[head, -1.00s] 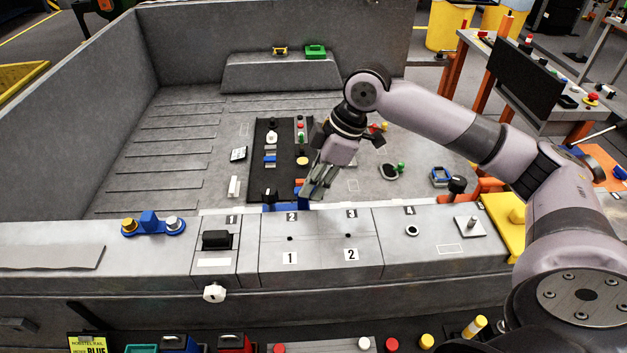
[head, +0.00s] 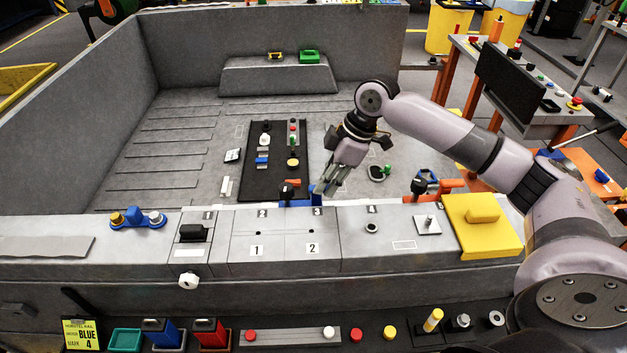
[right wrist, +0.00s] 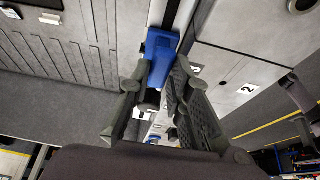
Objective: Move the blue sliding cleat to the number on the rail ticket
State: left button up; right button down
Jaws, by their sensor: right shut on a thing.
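The blue cleat (head: 301,199) sits at the back edge of the grey rail top (head: 210,249), just behind the numeral 3 (head: 317,211). My right gripper (head: 322,190) reaches down onto it from behind and is shut on it. In the right wrist view the blue cleat (right wrist: 160,55) shows between the fingertips (right wrist: 158,78). The numeral 4 (head: 372,209) is farther right. The yellow-green rail ticket (head: 82,334) at lower left reads BLUE and 4. My left gripper is out of view.
A black knob (head: 287,190) and an orange piece are close beside the cleat at its left. Another black knob (head: 419,186) with an orange part stands farther right, near a yellow block (head: 482,222). The edge between 3 and 4 looks clear.

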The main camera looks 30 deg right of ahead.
jog(key=s+d, duration=0.1)
jog(key=d, duration=0.2)
jog(key=s+d, duration=0.1)
jog(key=d, duration=0.1)
jog(key=shift+s+d+p, duration=0.15)
jog(key=shift+s+p, duration=0.2)
jog(key=d, duration=0.2)
jog(key=s+d, duration=0.2)
jog(key=d, duration=0.1)
jog(key=shift+s+d, duration=0.25)
jog(key=shift+d, duration=0.05)
jog(key=shift+s+d, duration=0.25)
jog(key=shift+d, duration=0.2)
jog(key=shift+s+d, duration=0.2)
jog(key=shift+d, duration=0.4)
jog(key=c, duration=1.9)
grip_release()
jog(key=o, duration=0.4)
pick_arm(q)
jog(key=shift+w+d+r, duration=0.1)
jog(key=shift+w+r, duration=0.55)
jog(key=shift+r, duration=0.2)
